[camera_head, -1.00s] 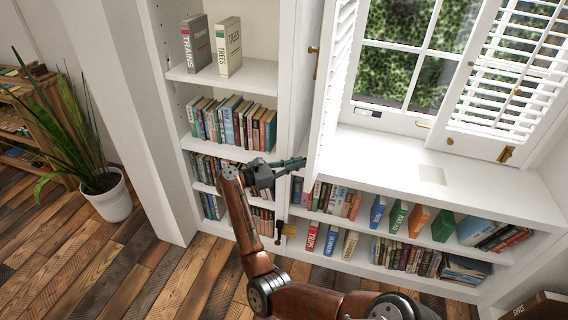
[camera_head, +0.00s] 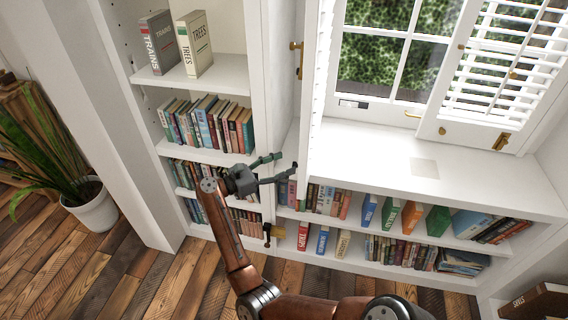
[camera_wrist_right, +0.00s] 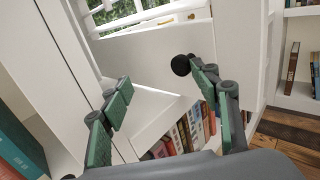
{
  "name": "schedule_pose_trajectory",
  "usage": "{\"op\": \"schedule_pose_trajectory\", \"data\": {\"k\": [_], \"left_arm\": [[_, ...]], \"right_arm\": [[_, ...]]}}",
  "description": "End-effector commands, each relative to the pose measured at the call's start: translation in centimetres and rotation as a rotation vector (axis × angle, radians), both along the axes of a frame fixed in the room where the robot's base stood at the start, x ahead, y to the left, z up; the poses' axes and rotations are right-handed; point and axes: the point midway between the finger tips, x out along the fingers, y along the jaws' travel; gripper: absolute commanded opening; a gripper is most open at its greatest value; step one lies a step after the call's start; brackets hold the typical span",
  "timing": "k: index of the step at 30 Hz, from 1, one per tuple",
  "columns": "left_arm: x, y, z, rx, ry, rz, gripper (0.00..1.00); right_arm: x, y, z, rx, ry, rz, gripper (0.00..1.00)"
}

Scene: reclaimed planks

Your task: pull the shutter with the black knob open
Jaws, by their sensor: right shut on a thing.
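The white louvred shutter (camera_head: 316,80) stands swung out from the left side of the window, nearly edge-on in the head view. The black knob (camera_wrist_right: 181,65) shows as a round ball at the tip of the right-hand finger in the wrist view; in the head view I cannot make it out. My right gripper (camera_head: 281,166) is at the shutter's lower left, and it also shows in the wrist view (camera_wrist_right: 160,80). My left gripper is not in view.
A tall white bookcase (camera_head: 257,75) stands close to the left of my gripper. A low bookcase (camera_head: 470,186) with several books runs under the window. A second louvred shutter (camera_head: 505,85) is at the right. A potted plant (camera_head: 95,210) stands at the far left.

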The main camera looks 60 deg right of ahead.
Motion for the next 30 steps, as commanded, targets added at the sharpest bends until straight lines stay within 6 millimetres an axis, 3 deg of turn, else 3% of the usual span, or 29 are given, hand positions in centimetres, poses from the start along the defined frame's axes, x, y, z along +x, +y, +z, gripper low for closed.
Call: {"op": "schedule_pose_trajectory", "data": {"k": [3, 17, 23, 30], "left_arm": [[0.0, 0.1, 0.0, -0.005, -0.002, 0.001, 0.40], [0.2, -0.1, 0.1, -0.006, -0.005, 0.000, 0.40], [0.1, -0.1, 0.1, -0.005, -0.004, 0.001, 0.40], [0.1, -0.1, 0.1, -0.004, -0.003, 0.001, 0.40]], "right_arm": [[-0.1, -0.5, 1.0, -0.017, -0.001, 0.004, 0.41], [0.3, -0.1, 1.6, -0.025, -0.003, 0.006, 0.38], [1.7, 2.3, 1.5, -0.022, -0.003, 0.006, 0.37], [4.5, 7.0, 1.0, -0.013, -0.003, 0.006, 0.37]]}}
